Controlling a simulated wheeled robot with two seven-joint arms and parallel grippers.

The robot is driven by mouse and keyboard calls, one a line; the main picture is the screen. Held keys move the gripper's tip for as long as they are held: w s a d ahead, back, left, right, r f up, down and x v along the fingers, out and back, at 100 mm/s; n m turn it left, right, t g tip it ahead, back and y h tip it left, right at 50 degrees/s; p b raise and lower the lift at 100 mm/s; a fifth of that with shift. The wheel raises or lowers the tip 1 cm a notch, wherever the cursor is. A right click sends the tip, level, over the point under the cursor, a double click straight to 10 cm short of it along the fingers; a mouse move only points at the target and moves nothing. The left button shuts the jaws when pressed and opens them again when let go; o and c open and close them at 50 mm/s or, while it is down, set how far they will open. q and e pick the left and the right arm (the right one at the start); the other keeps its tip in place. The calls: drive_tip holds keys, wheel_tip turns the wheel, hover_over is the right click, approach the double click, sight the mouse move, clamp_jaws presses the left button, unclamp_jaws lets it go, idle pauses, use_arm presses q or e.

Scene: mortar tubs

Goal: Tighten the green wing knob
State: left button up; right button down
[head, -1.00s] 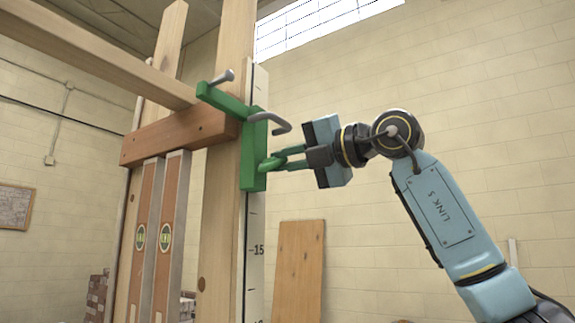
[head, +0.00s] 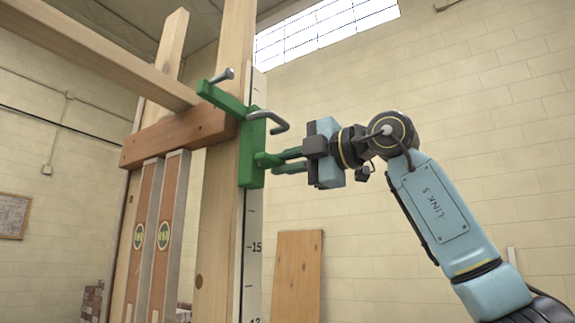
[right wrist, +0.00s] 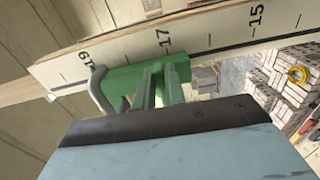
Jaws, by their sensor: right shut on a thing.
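The green wing knob (head: 264,160) sits on the lower part of a green clamp (head: 252,148) fixed to a wooden post. My right gripper (head: 278,161) comes in from the right, with its two fingers shut on the knob. The fingers partly hide the knob. In the right wrist view, the fingers (right wrist: 160,88) reach to the knob at the green clamp body (right wrist: 122,77), in front of the measuring board. My left gripper is not in view.
A bent grey rod (head: 270,124) sticks out of the clamp just above my right gripper. A grey bolt (head: 222,77) is at the clamp's upper arm. A brown cross-beam (head: 175,138) and two levels stand at the left.

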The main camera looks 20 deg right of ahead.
drive_tip(key=shift+s+r, duration=0.25)
drive_tip(key=shift+r, duration=0.15)
drive_tip(key=c, duration=1.5)
unclamp_jaws()
drive_tip(key=shift+w+a, duration=0.1)
drive_tip(key=shift+o, duration=0.6)
drive_tip(key=shift+a+f, duration=0.15)
drive_tip(key=shift+d+f, duration=0.1)
drive_tip(key=shift+d, duration=0.2)
drive_tip(key=b+v, duration=0.4)
drive_tip(key=v, duration=0.9)
drive_tip(key=shift+s, duration=0.3)
drive_tip(key=shift+a, duration=0.2)
